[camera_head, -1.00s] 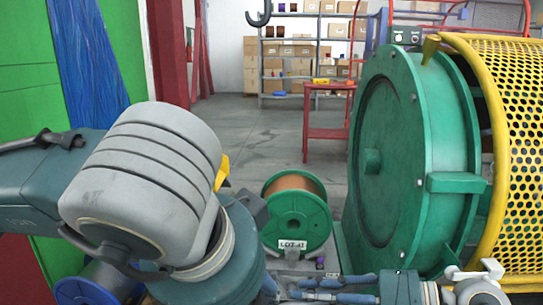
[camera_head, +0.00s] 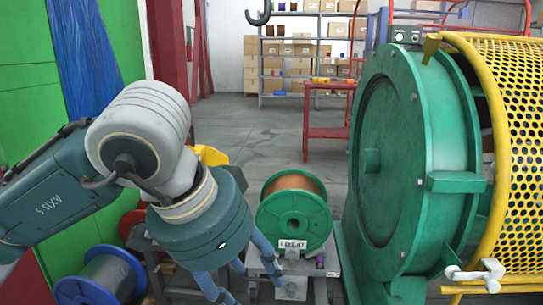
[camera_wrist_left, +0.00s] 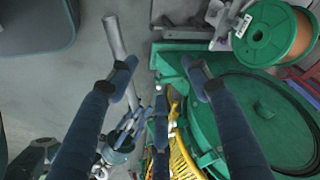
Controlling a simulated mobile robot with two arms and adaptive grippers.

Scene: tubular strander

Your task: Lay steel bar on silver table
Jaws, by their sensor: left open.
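A pale grey rod, seemingly the steel bar (camera_wrist_left: 117,42), lies slanted at the left of centre in the left wrist view. My left gripper (camera_head: 248,285) points down in the head view; its blue fingers (camera_wrist_left: 160,68) are spread and empty in the wrist view, with the bar beyond and beside the left finger. The bar's lower end is near a blue and grey hand, apparently my right gripper (camera_wrist_left: 120,140); whether it grips the bar is unclear. The silver table (camera_head: 305,265) appears as a small grey stand below the green spool, partly hidden. The bar is not visible in the head view.
A green spool (camera_head: 293,218) with copper wire stands behind the stand. The large green drum (camera_head: 390,150) and yellow mesh guard (camera_head: 515,150) fill the right. A blue spool (camera_head: 100,275) sits lower left. Open floor lies behind, before a red table (camera_head: 328,130).

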